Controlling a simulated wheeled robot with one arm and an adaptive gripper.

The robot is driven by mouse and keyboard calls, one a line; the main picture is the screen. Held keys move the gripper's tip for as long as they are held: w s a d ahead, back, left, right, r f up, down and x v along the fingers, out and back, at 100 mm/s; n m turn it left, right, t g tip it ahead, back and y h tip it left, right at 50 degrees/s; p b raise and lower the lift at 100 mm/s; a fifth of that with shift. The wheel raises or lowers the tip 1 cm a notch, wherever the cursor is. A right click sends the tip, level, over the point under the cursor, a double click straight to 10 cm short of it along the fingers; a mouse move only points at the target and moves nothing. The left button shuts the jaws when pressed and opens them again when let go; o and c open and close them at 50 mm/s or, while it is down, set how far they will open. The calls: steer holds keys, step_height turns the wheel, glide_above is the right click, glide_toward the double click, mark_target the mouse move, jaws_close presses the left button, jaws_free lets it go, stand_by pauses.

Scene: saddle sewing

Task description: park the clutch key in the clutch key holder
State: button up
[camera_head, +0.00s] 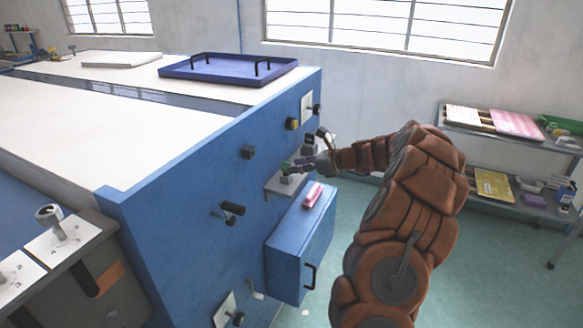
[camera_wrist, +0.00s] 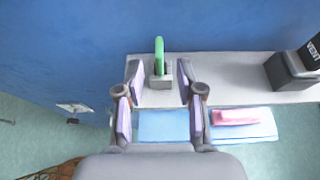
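A green upright rod (camera_wrist: 159,55), apparently the clutch key, stands in a small grey block (camera_wrist: 160,82), apparently its holder, on a pale shelf (camera_wrist: 235,93) fixed to a blue panel. The head view shows the shelf (camera_head: 277,187) too, but the key is small and partly hidden there. My gripper (camera_wrist: 158,75) is open, with its purple-padded fingers on either side of the block and a gap at each side. I see no finger touching the rod. In the head view my gripper (camera_head: 297,166) is over the shelf, close to the panel.
A dark block labelled VENT (camera_wrist: 293,70) stands at the shelf's right. Below the shelf is a blue box (camera_head: 292,244) with a pink item (camera_head: 313,196) on top. Handles, including a black one (camera_head: 232,209), stick out of the blue panel (camera_head: 185,240).

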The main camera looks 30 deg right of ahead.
steer(key=v, duration=0.8)
steer(key=shift+s+d, duration=0.15)
steer(key=shift+s, duration=0.2)
steer(key=shift+r, duration=0.1)
